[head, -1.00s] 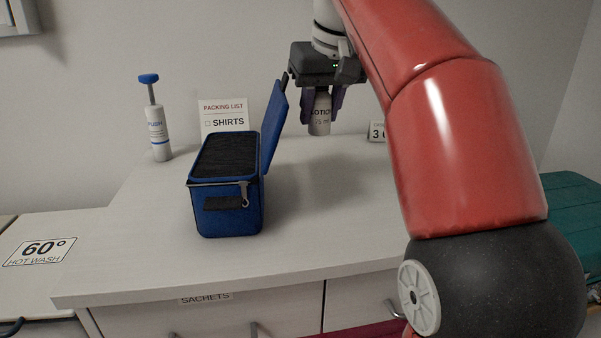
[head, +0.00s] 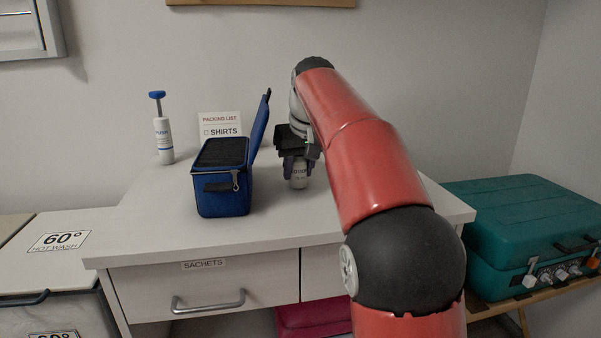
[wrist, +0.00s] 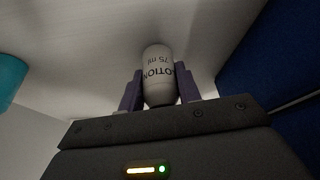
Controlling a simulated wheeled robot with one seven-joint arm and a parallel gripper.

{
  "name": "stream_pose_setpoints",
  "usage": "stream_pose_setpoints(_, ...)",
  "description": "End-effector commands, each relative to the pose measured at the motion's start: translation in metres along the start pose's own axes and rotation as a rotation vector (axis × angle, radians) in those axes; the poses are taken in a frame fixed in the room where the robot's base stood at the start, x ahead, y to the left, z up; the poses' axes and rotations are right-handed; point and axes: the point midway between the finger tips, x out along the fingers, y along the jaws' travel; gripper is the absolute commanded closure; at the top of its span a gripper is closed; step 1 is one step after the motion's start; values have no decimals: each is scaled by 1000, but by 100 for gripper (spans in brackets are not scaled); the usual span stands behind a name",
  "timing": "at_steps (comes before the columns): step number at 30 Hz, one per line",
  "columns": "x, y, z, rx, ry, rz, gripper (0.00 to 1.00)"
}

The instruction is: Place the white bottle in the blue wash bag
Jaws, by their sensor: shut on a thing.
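The white bottle (head: 299,178), labelled LOTION, is held upright between the fingers of my gripper (head: 298,165), to the right of the bag. In the wrist view the bottle (wrist: 158,75) sits between both purple fingers of my gripper (wrist: 160,90). In the head view its base is close to the counter; I cannot tell whether it touches. The blue wash bag (head: 222,200) stands on the counter, its lid raised on the right side, between its opening and my gripper. Its dark inside shows at the top. Its blue side also shows in the wrist view (wrist: 275,60).
A white pump bottle with a blue top (head: 164,135) stands at the back left. A packing list card (head: 220,122) stands behind the bag. A teal suitcase (head: 520,225) lies right of the counter (head: 270,225). The counter front is clear.

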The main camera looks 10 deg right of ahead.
Motion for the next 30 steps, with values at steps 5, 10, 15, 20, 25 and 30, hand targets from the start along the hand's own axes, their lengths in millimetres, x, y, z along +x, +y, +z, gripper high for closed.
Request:
stream_pose_setpoints(5, 0, 0, 0, 0, 1, 0, 94)
stream_pose_setpoints(10, 3, 0, 2, 0, 0, 0, 94)
stream_pose_setpoints(15, 2, 0, 1, 0, 0, 0, 46)
stream_pose_setpoints(20, 2, 0, 1, 0, 0, 0, 45)
stream_pose_setpoints(25, 0, 0, 0, 0, 0, 0, 45)
stream_pose_setpoints(30, -20, 0, -1, 0, 3, 1, 45)
